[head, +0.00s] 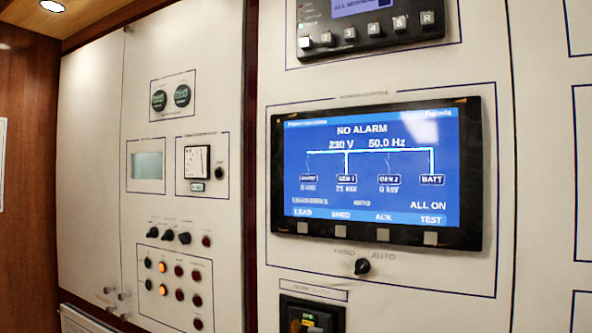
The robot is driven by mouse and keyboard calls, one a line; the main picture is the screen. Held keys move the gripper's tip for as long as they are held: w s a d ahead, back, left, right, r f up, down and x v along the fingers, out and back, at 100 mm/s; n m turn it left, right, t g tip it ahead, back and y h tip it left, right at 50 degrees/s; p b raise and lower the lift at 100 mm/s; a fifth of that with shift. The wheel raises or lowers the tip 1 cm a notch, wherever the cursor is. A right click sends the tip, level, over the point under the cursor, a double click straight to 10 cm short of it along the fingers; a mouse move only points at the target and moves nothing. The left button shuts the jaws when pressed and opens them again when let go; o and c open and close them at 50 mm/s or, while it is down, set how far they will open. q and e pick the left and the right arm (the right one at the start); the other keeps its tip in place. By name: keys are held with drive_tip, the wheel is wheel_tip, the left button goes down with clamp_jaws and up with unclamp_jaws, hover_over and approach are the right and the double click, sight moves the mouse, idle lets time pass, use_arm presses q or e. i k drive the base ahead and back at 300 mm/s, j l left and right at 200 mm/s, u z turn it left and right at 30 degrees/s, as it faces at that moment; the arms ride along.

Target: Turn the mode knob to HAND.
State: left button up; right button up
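The mode knob (362,266) is a small black rotary knob on the white panel, just below the large blue screen. The label HAND is at its upper left and AUTO at its upper right. Its pointer looks turned toward the upper right, on the AUTO side, though it is small in this view. The blue screen (375,170) reads NO ALARM, 230 V and 50.0 Hz, with the word AUTO in its lower middle. Neither of my grippers shows in the head view.
A black keypad unit (365,30) sits above the screen, and a dark framed device (312,314) sits below left of the knob. The left panel carries several small knobs, lit buttons (162,267) and meters (196,162). The panel around the mode knob is bare.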

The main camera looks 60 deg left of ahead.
sight(361, 265)
drive_tip(key=u, duration=1.35)
